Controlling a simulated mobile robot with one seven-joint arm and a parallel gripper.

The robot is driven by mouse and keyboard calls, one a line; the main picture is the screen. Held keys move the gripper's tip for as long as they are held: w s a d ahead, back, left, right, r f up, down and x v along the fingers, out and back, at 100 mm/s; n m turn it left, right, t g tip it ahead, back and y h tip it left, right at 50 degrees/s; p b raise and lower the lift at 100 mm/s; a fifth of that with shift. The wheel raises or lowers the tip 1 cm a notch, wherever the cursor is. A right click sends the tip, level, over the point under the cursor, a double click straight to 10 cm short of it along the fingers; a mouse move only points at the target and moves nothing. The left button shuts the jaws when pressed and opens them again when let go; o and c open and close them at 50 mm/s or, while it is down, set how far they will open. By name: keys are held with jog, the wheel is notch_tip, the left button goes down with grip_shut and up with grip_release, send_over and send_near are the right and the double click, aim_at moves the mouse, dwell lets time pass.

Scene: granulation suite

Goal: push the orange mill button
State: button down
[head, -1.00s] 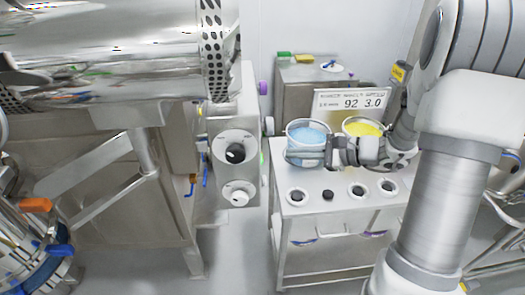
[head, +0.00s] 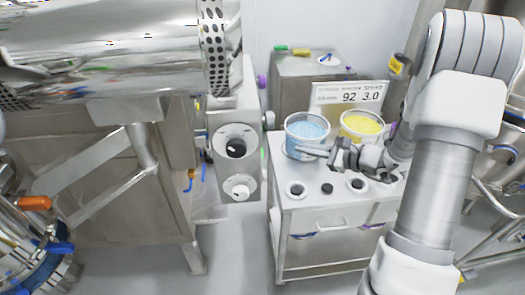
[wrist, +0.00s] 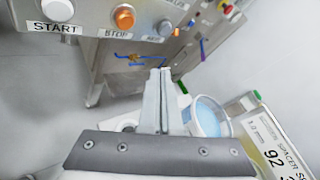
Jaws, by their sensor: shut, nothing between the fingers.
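In the wrist view, an orange button (wrist: 124,16) sits on a steel panel (wrist: 92,12) above a label reading STOP. It lies ahead and to the left of my shut fingers (wrist: 160,75), with a clear gap. In the head view, my gripper (head: 305,150) points left, in front of the blue-filled tub, shut and empty. I cannot make out the orange button there.
A blue-filled tub (head: 306,143) and a yellow-filled tub (head: 362,127) stand on a steel cart (head: 325,215), close behind my gripper. A sign (head: 349,96) stands behind them. A machine housing with a black knob (head: 236,148) is left of the cart, across a gap.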

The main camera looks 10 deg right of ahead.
jog(key=a, duration=0.7)
jog(key=shift+a+b, duration=0.2)
jog(key=shift+b, duration=0.25)
jog(key=shift+a, duration=0.1)
dwell(1.5)
jog(key=shift+a+b, duration=0.3)
jog(key=shift+b, duration=0.05)
jog(key=shift+a+b, duration=0.3)
jog(key=shift+a, duration=0.25)
dwell(0.6)
jog(key=shift+d, duration=0.95)
